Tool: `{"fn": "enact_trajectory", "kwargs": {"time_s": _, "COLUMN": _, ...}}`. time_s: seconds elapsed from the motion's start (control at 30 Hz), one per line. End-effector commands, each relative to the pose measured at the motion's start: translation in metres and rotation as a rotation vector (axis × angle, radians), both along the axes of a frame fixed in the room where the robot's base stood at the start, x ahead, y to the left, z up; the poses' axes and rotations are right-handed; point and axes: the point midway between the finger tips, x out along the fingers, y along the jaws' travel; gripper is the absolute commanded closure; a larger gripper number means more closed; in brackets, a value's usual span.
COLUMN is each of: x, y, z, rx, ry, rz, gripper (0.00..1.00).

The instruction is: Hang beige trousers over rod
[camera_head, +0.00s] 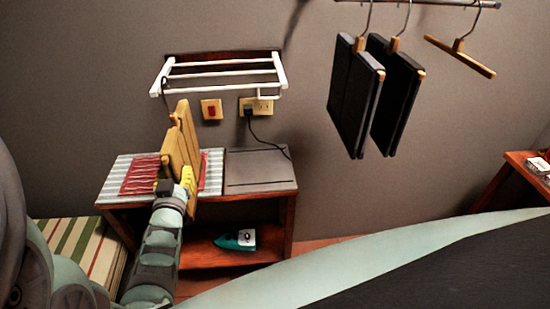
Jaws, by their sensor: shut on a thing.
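The beige trousers (181,140) are a flat, folded tan panel, held upright and slightly tilted at the left of the head view. My gripper (187,178), with yellow fingers, is shut on their lower right part and partly hidden by it. The trousers' top lies just below the left end of a white wall rack (220,73) with several bars; I cannot tell their gap in depth. A metal rod (440,3) at the top right carries two hangers with folded dark trousers (354,95) (396,97) and one bare wooden hanger (460,58).
Below the trousers stands a wooden shelf unit (288,210) with a striped board and red cloth (140,175) on top and a teal iron (237,240) inside. A plugged cord (265,140) hangs from the socket. The wall between rack and dark trousers is clear.

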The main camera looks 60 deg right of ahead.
Motion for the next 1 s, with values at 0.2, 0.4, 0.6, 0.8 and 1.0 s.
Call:
{"fn": "enact_trajectory", "kwargs": {"time_s": 0.2, "x": 0.010, "y": -0.015, "z": 0.002, "rx": -0.007, "ry": -0.006, "rz": -0.006, "gripper": 1.00}}
{"fn": "enact_trajectory", "kwargs": {"time_s": 0.4, "x": 0.020, "y": -0.027, "z": 0.003, "rx": -0.007, "ry": -0.007, "rz": -0.006, "gripper": 1.00}}
{"fn": "enact_trajectory", "kwargs": {"time_s": 0.6, "x": 0.021, "y": -0.027, "z": -0.014, "rx": -0.005, "ry": -0.005, "rz": -0.004, "gripper": 1.00}}
{"fn": "enact_trajectory", "kwargs": {"time_s": 0.8, "x": 0.021, "y": -0.026, "z": -0.028, "rx": -0.005, "ry": -0.005, "rz": -0.002, "gripper": 1.00}}
{"fn": "enact_trajectory", "kwargs": {"time_s": 1.0, "x": 0.022, "y": -0.025, "z": -0.035, "rx": -0.005, "ry": -0.004, "rz": -0.001, "gripper": 1.00}}
